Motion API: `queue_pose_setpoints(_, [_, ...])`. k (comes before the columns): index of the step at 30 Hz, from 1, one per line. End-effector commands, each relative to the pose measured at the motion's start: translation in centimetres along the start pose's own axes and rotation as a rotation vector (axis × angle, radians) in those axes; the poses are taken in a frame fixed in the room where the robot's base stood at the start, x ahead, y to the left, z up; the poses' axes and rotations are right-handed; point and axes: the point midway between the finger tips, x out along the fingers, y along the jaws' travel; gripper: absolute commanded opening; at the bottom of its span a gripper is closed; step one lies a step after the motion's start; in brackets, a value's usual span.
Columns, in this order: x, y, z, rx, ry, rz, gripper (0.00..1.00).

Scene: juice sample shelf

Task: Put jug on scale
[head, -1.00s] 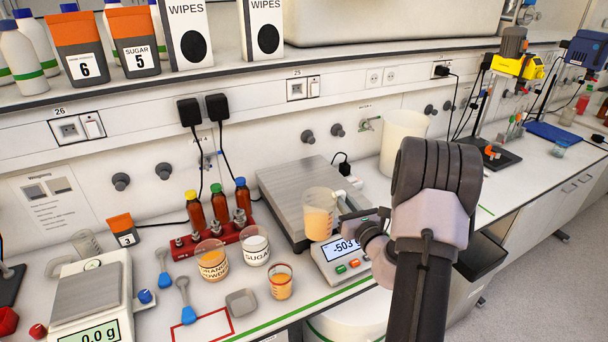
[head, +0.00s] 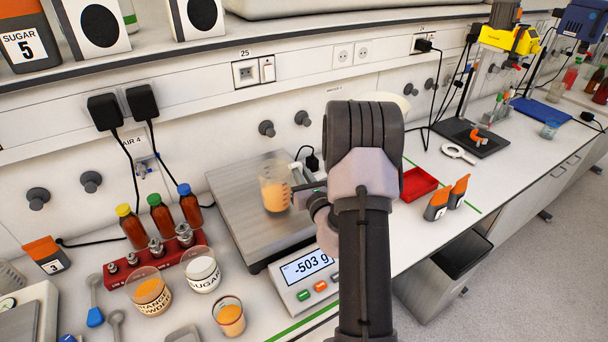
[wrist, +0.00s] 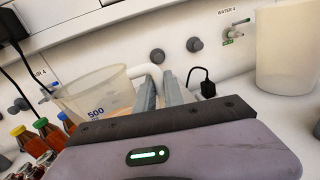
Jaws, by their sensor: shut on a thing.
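The jug (head: 275,190) is clear with a white handle and holds orange liquid; it looks upright. My gripper (head: 305,188) is at its right side, shut on the handle. The wrist view shows the jug (wrist: 90,92) with its "500" mark and my gripper's fingers (wrist: 160,95) at the white handle. The scale (head: 258,238) has a wide steel platform and a front display reading -503 g. In the head view the jug appears over the platform. Its base looks close to the steel, and the negative reading suggests it is not resting there.
A red rack (head: 150,262) with bottles stands left of the scale, near an orange powder beaker (head: 150,293) and a sugar beaker (head: 202,272). A small juice cup (head: 229,318) is in front. A red tray (head: 418,184) lies right. A white bucket (wrist: 287,50) stands behind.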

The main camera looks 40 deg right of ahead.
Motion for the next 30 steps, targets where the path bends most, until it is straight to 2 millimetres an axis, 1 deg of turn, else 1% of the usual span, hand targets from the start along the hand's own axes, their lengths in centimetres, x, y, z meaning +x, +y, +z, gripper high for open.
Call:
queue_pose_setpoints(1, [0.0,0.3,-1.7,0.001,0.000,-0.003,0.00])
queue_pose_setpoints(2, [0.0,0.3,-1.9,0.001,0.000,-0.007,0.00])
queue_pose_setpoints(7, [0.0,0.3,-1.3,0.001,-0.002,-0.009,0.00])
queue_pose_setpoints(12, [0.0,0.3,-1.8,0.001,-0.002,-0.009,0.00])
queue_pose_setpoints(13, [0.0,0.3,-1.7,0.000,-0.001,-0.008,0.19])
queue_pose_setpoints(15, [0.0,0.3,-1.7,0.000,-0.001,-0.008,0.33])
queue_pose_setpoints(16, [0.0,0.3,-1.7,0.000,-0.001,-0.008,0.35])
queue_pose_setpoints(23, [0.0,0.3,-1.7,0.000,-0.001,-0.008,0.35])
queue_pose_setpoints(26, [0.0,0.3,-1.2,0.000,-0.001,-0.008,0.35])
queue_pose_setpoints(28, [-0.7,0.3,-1.3,0.001,0.000,-0.008,0.35])
queue_pose_setpoints(30, [-1.9,0.3,-1.4,0.000,0.001,-0.009,0.35])
